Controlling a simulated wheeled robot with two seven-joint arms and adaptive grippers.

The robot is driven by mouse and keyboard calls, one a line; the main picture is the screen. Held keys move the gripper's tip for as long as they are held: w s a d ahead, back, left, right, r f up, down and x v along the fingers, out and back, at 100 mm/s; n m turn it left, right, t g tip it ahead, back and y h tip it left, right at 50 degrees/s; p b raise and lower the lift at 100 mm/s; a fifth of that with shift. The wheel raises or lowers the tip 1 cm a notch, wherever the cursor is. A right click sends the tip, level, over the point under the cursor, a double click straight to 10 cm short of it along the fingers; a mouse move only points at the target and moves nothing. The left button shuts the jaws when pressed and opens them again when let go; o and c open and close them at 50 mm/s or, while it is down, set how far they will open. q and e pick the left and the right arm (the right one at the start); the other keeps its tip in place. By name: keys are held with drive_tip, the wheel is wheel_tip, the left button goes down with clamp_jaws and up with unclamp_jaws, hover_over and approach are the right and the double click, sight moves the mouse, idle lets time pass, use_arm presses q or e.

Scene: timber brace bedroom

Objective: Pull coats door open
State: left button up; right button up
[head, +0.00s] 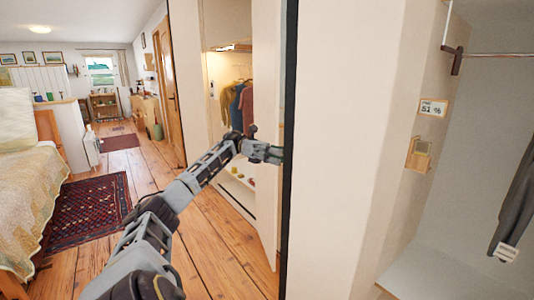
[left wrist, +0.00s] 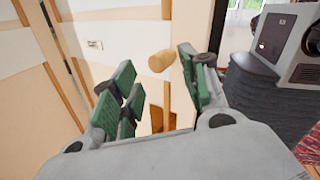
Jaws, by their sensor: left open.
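Coats (head: 240,105) in blue, red and other colours hang in a lit wardrobe compartment in the head view. A pale door panel (head: 267,60) stands at an angle at the right of this compartment, which shows open. My left gripper (head: 278,153) reaches that panel beside a dark vertical edge. In the left wrist view, my left gripper (left wrist: 158,88) is open, with green pads apart. A round wooden knob (left wrist: 161,61) shows between and beyond the pads; I see no grip on it. Whether a pad touches it is unclear. My right gripper is out of view.
A wide pale panel (head: 335,150) stands right of my left gripper. Beyond it, another compartment holds a dark garment (head: 515,190). A bed (head: 35,200) and a patterned rug (head: 90,210) lie left. Wooden floor (head: 215,235) lies clear before the wardrobe. A grey box (left wrist: 290,45) shows at the right wrist-view edge.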

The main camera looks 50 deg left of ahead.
use_arm(q)
drive_tip(key=a, duration=0.2)
drive_tip(key=s+a, duration=0.1)
drive_tip(key=a, duration=0.2)
drive_tip(key=shift+s+a, duration=0.1)
drive_tip(key=shift+a, duration=0.1)
idle(0.7)
